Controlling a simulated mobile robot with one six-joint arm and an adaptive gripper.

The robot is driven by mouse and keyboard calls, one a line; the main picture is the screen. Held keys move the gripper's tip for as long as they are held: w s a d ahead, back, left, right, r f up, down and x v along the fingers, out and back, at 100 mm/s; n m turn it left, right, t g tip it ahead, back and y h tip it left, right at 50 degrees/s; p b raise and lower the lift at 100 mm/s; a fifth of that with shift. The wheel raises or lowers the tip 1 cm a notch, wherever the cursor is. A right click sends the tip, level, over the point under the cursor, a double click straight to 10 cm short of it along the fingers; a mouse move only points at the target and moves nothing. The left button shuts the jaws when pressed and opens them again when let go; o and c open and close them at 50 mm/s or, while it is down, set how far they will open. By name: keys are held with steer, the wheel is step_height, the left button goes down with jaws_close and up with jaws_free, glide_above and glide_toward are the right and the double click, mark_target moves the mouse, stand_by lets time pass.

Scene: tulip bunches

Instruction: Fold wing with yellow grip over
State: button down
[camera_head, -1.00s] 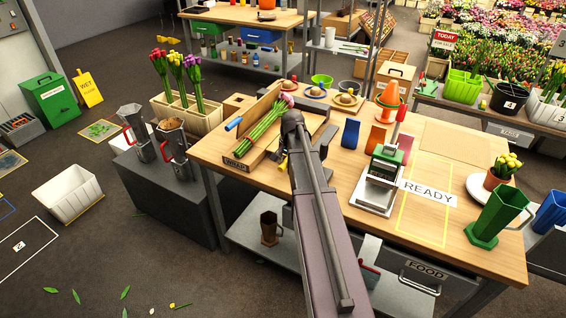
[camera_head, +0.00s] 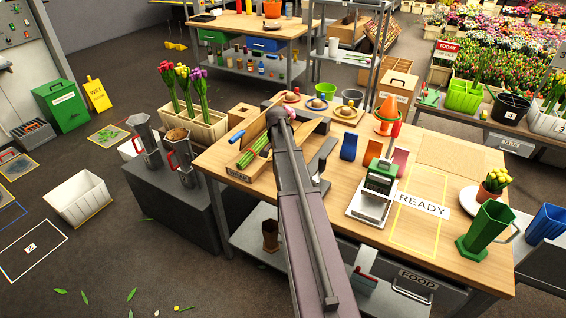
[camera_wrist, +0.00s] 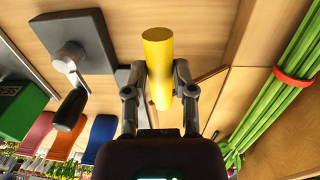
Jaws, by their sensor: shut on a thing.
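My gripper (camera_wrist: 160,88) is shut on the yellow grip (camera_wrist: 158,50), an upright-looking cylinder between its two fingers in the wrist view. A pale wooden panel (camera_wrist: 213,88) shows beside and behind the grip; how the wing joins it is hard to see. The tulip bunch (camera_wrist: 292,85), green stems with a red band, lies at the right of the wrist view, apart from the fingers. In the head view the bunch's stems (camera_head: 256,152) lie in the wooden wrap station (camera_head: 240,174). My arm hides the grip and much of the station there.
A grey plate with a crank (camera_wrist: 75,50) stands close left of the gripper in the wrist view. Blue (camera_head: 349,147) and orange (camera_head: 375,150) pieces and a green-topped scale (camera_head: 380,180) stand right of my arm. The READY area (camera_head: 415,235) is clear.

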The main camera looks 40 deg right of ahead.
steer(key=w+a+r+p, duration=0.1)
steer(key=w+a, duration=0.1)
steer(key=w, duration=0.4)
steer(key=w+a+r+p, duration=0.1)
steer(key=w+a+r, duration=0.1)
steer(key=w, duration=0.4)
steer(key=shift+a+r+p, duration=0.2)
steer(key=shift+a+p, duration=0.1)
steer(key=shift+a, duration=0.45)
steer(key=c, duration=0.6)
jaws_free()
steer(key=shift+w, duration=0.1)
steer(key=shift+c, duration=0.2)
steer(key=shift+o, duration=1)
steer(key=shift+w+f, duration=0.15)
steer(key=shift+f, duration=0.05)
steer(key=shift+s, duration=0.2)
